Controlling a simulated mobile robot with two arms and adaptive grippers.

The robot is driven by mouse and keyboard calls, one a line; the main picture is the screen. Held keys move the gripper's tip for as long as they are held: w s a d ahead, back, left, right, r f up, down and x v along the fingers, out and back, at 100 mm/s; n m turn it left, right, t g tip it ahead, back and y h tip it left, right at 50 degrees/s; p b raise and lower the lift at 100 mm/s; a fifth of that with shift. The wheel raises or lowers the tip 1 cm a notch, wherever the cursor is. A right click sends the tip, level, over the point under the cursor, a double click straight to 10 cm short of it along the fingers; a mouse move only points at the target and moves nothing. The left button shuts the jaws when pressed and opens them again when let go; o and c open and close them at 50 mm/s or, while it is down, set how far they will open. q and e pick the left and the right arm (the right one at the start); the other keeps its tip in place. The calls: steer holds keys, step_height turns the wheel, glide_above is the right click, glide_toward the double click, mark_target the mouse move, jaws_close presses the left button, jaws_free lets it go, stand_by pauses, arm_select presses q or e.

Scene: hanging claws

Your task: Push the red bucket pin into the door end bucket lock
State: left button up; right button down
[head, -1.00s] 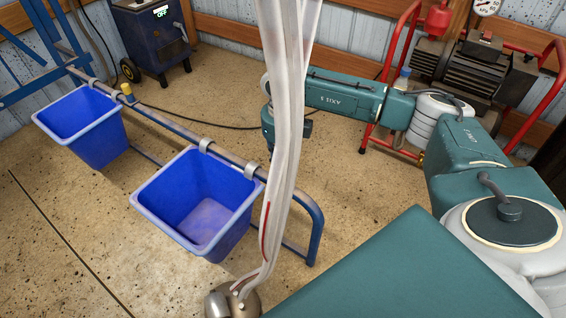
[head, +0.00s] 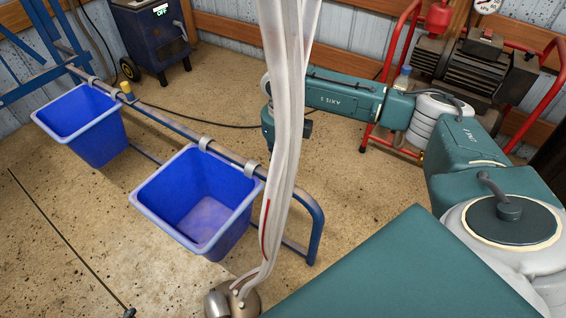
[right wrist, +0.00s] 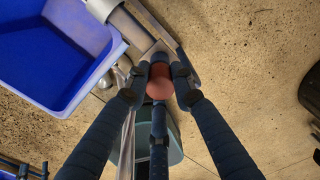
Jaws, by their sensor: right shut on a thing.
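My right gripper (right wrist: 159,92) shows in the right wrist view with its three dark fingers closed around the red bucket pin (right wrist: 159,83). Just beyond the pin is the metal rail (right wrist: 150,25), beside a blue bucket. The pin appears to be at or over the rail; I cannot tell whether it touches or enters a lock, as the fingers cover that spot. In the head view, the right bucket (head: 200,205) hangs by collars on the blue rail (head: 180,130); the white hoses and my right arm hide the gripper and pin. My left gripper is not in view.
A second blue bucket (head: 85,125) hangs farther left, with a yellow piece (head: 127,92) on the rail near it. A blue machine (head: 152,40) and a red-framed compressor (head: 475,75) stand behind. Open concrete floor lies in front of the buckets.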

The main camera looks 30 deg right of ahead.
steer(key=shift+f, duration=0.4)
steer(key=c, duration=1.4)
jaws_free()
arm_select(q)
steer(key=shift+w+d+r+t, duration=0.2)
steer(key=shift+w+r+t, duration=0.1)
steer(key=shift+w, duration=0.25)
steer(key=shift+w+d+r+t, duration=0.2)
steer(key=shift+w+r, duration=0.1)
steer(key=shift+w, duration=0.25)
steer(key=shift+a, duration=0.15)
arm_select(e)
steer(key=shift+r, duration=0.15)
step_height(320, 180, up, 12)
steer(key=shift+f, duration=0.1)
